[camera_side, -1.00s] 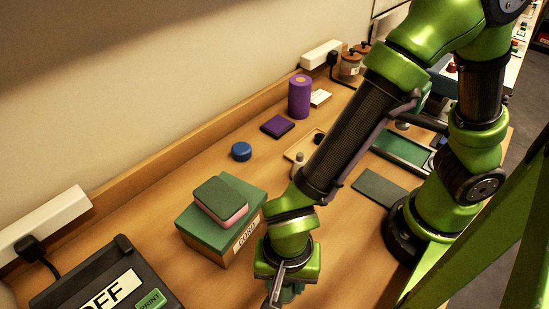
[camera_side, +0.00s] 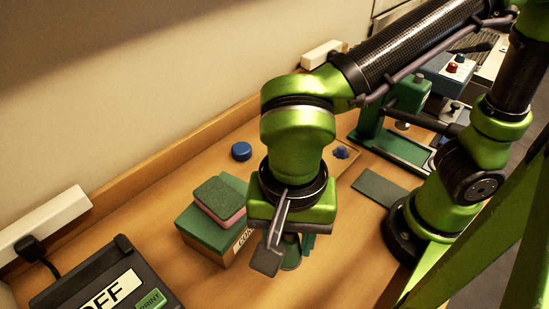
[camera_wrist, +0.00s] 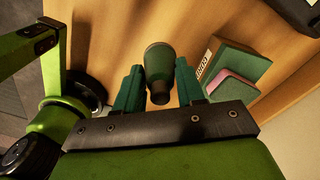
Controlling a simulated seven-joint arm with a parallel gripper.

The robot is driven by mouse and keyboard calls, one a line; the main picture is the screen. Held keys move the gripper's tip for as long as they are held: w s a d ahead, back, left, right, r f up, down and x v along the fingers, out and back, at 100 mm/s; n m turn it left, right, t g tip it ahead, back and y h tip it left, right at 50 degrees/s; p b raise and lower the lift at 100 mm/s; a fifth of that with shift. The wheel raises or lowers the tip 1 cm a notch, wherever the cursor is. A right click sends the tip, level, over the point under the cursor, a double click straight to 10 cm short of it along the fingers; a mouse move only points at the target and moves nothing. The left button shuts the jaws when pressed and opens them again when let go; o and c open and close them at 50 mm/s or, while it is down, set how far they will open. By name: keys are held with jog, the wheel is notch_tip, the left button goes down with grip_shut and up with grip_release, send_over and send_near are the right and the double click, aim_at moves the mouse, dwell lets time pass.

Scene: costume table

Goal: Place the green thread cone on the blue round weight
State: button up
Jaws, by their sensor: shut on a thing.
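The green thread cone (camera_wrist: 160,60) is between the two fingers of my gripper (camera_wrist: 159,76) in the wrist view, with its dark narrow end towards the camera. In the side view my gripper (camera_side: 286,254) points down, right of the box, and the cone (camera_side: 292,254) shows partly between the fingers. My gripper is shut on the cone and holds it apart from the weight. The blue round weight (camera_side: 241,151) stands on the table behind the box, up and left of my gripper. The weight is not in the wrist view.
A green-topped box (camera_side: 209,234) carries a green and pink block (camera_side: 220,198) between my gripper and the left side. A black label printer (camera_side: 105,285) is at front left. A wooden tray (camera_side: 352,163) with a blue item lies right. The table around the weight is clear.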

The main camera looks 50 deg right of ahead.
jog(key=shift+m, duration=0.3)
jog(key=r, duration=0.2)
jog(key=w+r, duration=0.1)
jog(key=r, duration=0.1)
jog(key=w+d+m, duration=0.4)
jog(key=w+m, duration=0.3)
jog(key=w, duration=0.8)
jog(key=m, duration=0.9)
send_over(241, 147)
notch_tip(241, 147, down, 11)
jog(key=shift+f, duration=2.2)
jog(key=shift+f, duration=0.15)
jog(key=o, duration=1)
jog(key=shift+o, duration=0.2)
